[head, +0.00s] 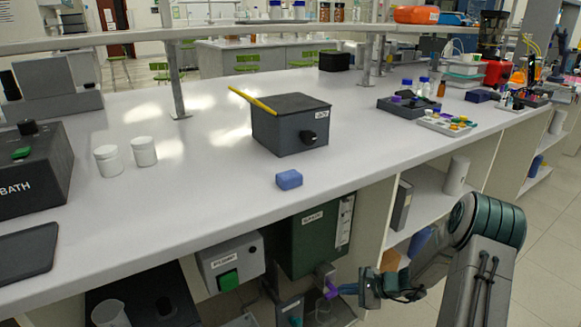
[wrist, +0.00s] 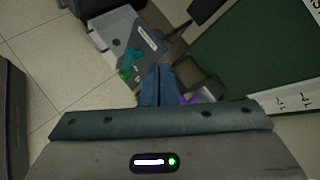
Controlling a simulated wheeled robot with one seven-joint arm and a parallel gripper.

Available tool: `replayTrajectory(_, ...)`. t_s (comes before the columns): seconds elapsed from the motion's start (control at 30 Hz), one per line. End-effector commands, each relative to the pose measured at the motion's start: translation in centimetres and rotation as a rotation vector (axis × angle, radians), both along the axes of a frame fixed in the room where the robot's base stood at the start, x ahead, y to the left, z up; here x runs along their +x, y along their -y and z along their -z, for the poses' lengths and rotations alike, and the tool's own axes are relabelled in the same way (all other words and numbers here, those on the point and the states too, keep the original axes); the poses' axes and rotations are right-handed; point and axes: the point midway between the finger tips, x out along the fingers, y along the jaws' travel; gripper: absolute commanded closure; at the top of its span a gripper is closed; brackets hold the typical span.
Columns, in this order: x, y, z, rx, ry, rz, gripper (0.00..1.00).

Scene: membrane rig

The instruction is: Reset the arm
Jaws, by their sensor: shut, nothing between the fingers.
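My gripper (head: 346,288) is low in front of the bench, beside the open space under the worktop. Its blue fingers point left in the head view, close to a purple part (head: 330,291) near the foot of a dark green cabinet (head: 318,238). In the wrist view the fingers (wrist: 157,86) are together with nothing between them. The purple part (wrist: 197,97) shows just right of them there; I cannot tell whether they touch it. A grey box with teal and green pieces (wrist: 128,45) lies beyond the fingertips.
The white worktop (head: 220,205) overhangs the cabinet. On it stand a dark grey box (head: 290,124) with a yellow bar, a blue block (head: 289,180) and two white jars (head: 143,151). A grey box with a green button (head: 231,263) is below. Open floor lies right.

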Motion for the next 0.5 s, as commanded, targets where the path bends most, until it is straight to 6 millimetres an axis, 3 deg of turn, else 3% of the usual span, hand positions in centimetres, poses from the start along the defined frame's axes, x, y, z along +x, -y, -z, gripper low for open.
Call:
replayTrajectory(0.03, -0.5, -0.7, -3.4, -0.039, 0.025, -0.063, 1.0)
replayTrajectory(0.1, -1.5, -1.6, -6.5, -0.089, 0.05, -0.147, 1.0)
replayTrajectory(0.5, -9.2, -5.0, -22.5, -0.404, 0.19, -0.592, 1.0)
